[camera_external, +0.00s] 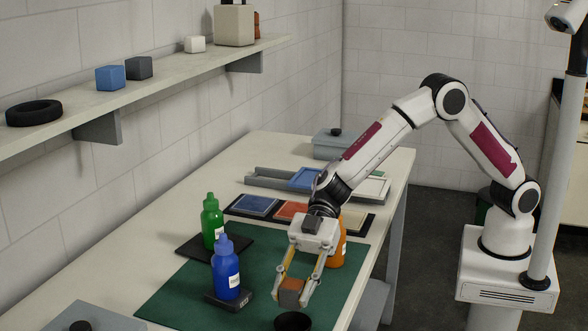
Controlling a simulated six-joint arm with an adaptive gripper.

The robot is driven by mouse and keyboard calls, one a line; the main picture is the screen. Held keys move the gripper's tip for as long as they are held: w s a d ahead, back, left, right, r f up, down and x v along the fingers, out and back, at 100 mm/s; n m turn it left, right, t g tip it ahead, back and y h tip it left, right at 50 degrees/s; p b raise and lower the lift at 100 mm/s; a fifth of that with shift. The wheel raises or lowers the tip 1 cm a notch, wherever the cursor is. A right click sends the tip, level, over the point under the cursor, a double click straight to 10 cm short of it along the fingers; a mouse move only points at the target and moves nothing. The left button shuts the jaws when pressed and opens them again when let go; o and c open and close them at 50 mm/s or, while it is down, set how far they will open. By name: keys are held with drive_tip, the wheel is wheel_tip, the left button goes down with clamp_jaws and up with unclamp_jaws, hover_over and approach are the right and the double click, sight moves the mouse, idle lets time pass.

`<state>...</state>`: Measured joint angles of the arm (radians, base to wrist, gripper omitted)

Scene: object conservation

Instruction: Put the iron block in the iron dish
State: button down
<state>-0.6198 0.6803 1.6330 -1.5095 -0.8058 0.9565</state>
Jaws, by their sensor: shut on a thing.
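My gripper (294,290) points down over the green mat, its two fingers shut on a rust-brown block (290,291), which looks like the iron block. The block sits between the fingertips; I cannot tell whether it clears the mat. A dark round dish (293,322) lies just below it in the picture, cut off by the bottom edge. It may be the iron dish; no label shows. The block is apart from the dish, not in it.
A blue bottle (226,272) stands on a dark scale left of my gripper, with a green bottle (212,222) behind it. An orange bottle (337,248) is partly hidden behind my gripper. Flat coloured trays (252,205) lie farther back. Bare green mat (185,297) shows at left.

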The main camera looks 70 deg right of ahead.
sight(294, 304)
drive_tip(key=shift+f, duration=0.45)
drive_tip(key=shift+f, duration=1.9)
drive_tip(key=shift+f, duration=0.15)
drive_tip(key=c, duration=1.5)
unclamp_jaws()
drive_tip(key=shift+f, duration=0.15)
drive_tip(key=shift+d+r, duration=0.4)
drive_tip(key=v, duration=0.6)
drive_tip(key=shift+d, duration=0.3)
